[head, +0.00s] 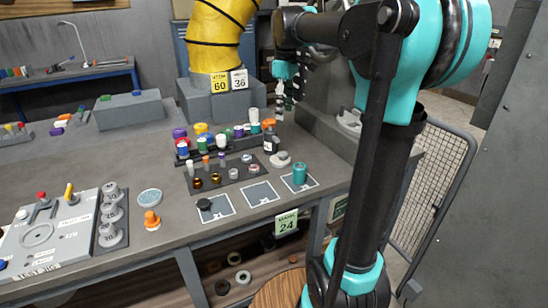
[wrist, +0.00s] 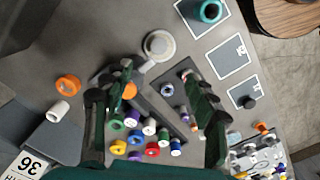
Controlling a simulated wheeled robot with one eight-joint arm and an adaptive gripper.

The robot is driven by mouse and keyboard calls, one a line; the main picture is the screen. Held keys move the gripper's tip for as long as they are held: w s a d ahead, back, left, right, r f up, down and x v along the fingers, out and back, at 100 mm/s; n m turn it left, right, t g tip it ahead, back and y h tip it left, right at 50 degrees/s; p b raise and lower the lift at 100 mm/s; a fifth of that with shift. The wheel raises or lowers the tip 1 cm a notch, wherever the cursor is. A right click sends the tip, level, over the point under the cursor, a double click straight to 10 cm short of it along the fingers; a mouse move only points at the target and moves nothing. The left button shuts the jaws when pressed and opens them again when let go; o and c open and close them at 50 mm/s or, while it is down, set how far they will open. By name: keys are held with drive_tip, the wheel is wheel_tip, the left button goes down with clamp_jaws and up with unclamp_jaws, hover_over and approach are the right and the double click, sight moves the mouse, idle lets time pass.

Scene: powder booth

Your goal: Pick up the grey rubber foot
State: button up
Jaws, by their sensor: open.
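A small dark grey round piece, which looks like the grey rubber foot (head: 204,204), stands on the left one of several white-outlined squares on the bench. In the wrist view the grey foot (wrist: 249,102) lies to the right of my fingers, on an outlined square. My gripper (head: 284,92) hangs above the back of the bench, over the rack area, apart from the foot. In the wrist view my gripper (wrist: 155,95) has its two dark fingers spread wide, with nothing held between them.
A teal cylinder (head: 300,174) stands on the right square; the middle square (head: 260,193) is empty. A dark tray (head: 228,180) with small parts and a rack of coloured caps (head: 205,147) stand behind. An orange knob (head: 152,220) and a test jig (head: 45,235) are at left.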

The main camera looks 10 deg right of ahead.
hover_over(282, 153)
drive_tip(key=f, duration=1.1)
drive_tip(key=shift+s+d+f, duration=0.2)
drive_tip(key=shift+s+f, duration=0.05)
drive_tip(key=shift+f, duration=0.1)
drive_tip(key=shift+w+a+f, duration=0.15)
drive_tip(key=shift+f, duration=2.4)
drive_tip(key=c, duration=1.1)
